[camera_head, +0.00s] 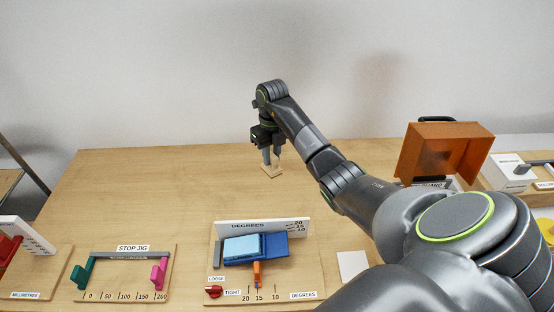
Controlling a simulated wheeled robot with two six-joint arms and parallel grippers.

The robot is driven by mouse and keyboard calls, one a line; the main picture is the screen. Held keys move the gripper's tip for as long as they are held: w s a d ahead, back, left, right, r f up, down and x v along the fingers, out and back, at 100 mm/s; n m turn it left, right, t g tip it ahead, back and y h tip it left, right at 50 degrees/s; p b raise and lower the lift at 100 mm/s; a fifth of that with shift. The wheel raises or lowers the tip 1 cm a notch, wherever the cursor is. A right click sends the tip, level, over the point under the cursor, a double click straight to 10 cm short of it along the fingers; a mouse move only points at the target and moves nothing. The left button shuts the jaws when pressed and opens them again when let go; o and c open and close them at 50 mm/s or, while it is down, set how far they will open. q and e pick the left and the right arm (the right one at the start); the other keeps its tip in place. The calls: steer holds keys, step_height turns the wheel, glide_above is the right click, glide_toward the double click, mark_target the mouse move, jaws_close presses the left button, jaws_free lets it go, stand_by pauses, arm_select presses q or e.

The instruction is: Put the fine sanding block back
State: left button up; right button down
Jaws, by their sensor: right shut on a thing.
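My right gripper (272,159) is at the back middle of the table, pointing down. It is shut on a small pale wooden piece (271,171). The piece is low, at or just above the tabletop; I cannot tell if it touches. It is small, with no readable marking, so I cannot confirm it is the fine sanding block. My left gripper is not in view.
A "DEGREES" jig (313,277) with blue blocks stands at the front middle. The "STOP JIG" board (124,270) is left of it. An orange box-like guard (445,152) stands at right. A white square (352,265) lies near my right arm. The table's back left is clear.

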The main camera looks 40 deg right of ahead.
steer(key=s+a+m+p, duration=0.2)
steer(key=s+m, duration=0.3)
steer(key=m, duration=0.1)
steer(key=shift+s+a+r+m+t+h, duration=0.25)
steer(key=shift+a+r+m+t+h, duration=0.05)
steer(key=shift+r+t+h, duration=0.1)
steer(key=shift+f, duration=0.1)
steer(key=shift+f+b, duration=5.2)
steer(key=shift+f, duration=1.55)
steer(key=shift+f, duration=0.25)
steer(key=c, duration=1.2)
jaws_free()
steer(key=shift+o, duration=0.2)
